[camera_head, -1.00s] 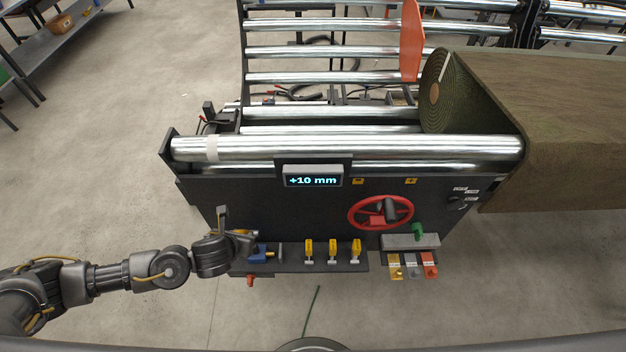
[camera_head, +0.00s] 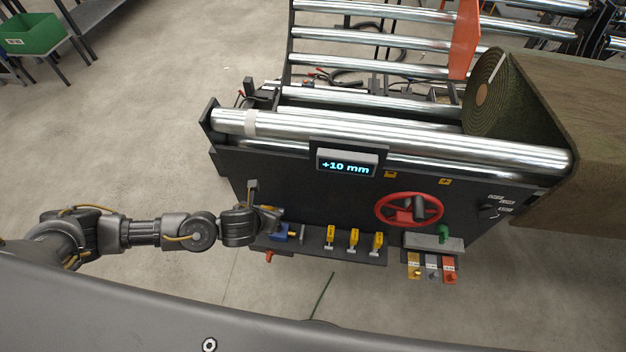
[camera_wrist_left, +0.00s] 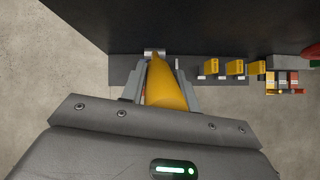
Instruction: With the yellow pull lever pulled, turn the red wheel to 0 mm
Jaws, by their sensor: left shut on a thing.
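The red wheel (camera_head: 404,216) is mounted on the dark front panel, with a dark knob standing out from it. No gripper touches it. The display (camera_head: 346,166) above the panel reads +10 mm. My left gripper (camera_head: 280,228) is at the left end of the panel's lower ledge, well left of the wheel. In the left wrist view the yellow pull lever (camera_wrist_left: 165,88) lies between the fingers of my left gripper (camera_wrist_left: 165,85), which is shut on it. In the head view the arm largely hides this lever. My right gripper is not in view.
Several yellow handles (camera_head: 353,239) stand along the ledge (camera_head: 340,257) between my left gripper and the wheel. A green knob (camera_head: 443,233) and coloured tags sit below the wheel. Rollers (camera_head: 400,138) and a turf roll (camera_head: 486,92) are behind. The floor in front is clear.

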